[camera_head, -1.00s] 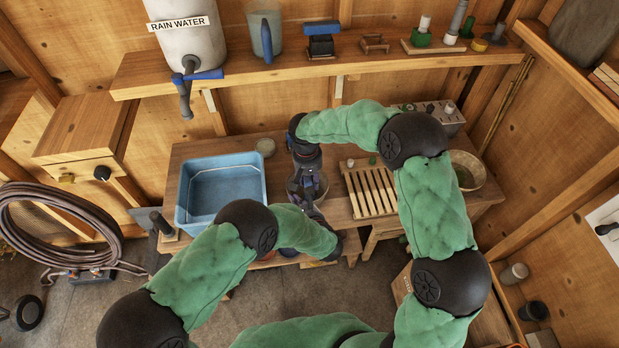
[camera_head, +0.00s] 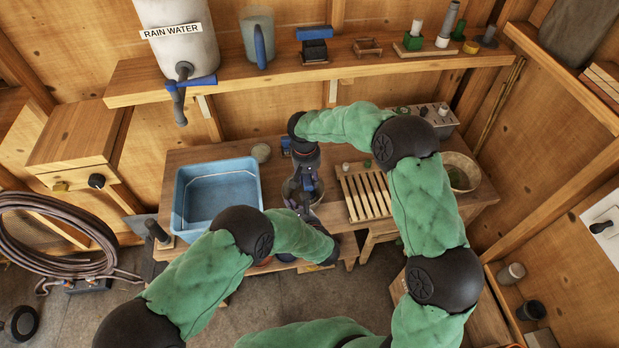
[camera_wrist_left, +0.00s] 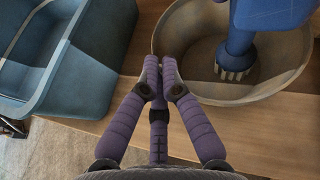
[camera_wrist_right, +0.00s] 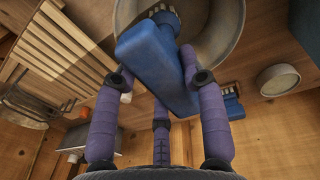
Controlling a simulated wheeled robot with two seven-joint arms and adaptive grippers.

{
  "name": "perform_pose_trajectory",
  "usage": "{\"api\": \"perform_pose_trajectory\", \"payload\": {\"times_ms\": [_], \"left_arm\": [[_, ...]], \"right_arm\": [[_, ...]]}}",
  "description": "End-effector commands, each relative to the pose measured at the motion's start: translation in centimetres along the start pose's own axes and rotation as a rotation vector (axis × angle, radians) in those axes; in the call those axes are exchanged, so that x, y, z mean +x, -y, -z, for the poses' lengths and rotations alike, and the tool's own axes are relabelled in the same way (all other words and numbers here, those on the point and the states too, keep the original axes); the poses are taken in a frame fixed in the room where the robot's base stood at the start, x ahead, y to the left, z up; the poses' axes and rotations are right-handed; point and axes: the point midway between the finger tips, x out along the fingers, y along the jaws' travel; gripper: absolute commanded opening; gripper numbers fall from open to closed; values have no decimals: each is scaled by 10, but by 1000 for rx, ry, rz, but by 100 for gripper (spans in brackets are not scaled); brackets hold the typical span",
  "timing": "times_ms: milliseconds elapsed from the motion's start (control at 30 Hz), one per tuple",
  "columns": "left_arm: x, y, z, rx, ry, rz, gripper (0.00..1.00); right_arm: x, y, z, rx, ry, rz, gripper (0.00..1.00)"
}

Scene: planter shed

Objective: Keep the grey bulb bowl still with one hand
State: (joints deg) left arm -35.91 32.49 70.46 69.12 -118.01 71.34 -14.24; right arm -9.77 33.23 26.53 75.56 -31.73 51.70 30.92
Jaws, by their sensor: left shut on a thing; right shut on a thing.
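The grey bulb bowl (camera_wrist_left: 285,80) stands on the wooden bench, upright; it also fills the top of the right wrist view (camera_wrist_right: 225,45). My left gripper (camera_wrist_left: 157,75) is shut at the bowl's near left rim, its fingertips pinching the wall. My right gripper (camera_wrist_right: 157,72) is shut on a blue brush (camera_wrist_right: 155,60). The brush's pale bristles (camera_wrist_left: 235,70) point down inside the bowl; whether they touch the bottom is unclear. In the head view my left gripper (camera_head: 298,207) and right gripper (camera_head: 305,178) partly hide the bowl.
A blue basin (camera_head: 177,205) stands left of the bowl. A slatted wooden rack (camera_head: 363,192) is to the right, with a wicker basket (camera_head: 460,172) beyond. A small round pot (camera_head: 261,152) stands behind. The shelf (camera_head: 300,75) above holds several tools.

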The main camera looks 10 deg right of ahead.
Motion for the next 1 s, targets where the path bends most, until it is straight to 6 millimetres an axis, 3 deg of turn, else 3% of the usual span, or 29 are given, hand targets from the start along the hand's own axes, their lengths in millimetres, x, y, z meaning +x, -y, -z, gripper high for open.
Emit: {"api": "perform_pose_trajectory", "payload": {"times_ms": [233, 667, 1000], "left_arm": [[0, 1, -1, -2, 2, 1, 0], [0, 1, -1, -1, 1, 1, 0], [0, 1, -1, -1, 1, 1, 0]], "right_arm": [[-1, 4, 12, -1, 0, 0, 2], [-1, 6, 13, -1, 0, 0, 2], [1, 21, 17, -1, 0, 0, 2]]}}
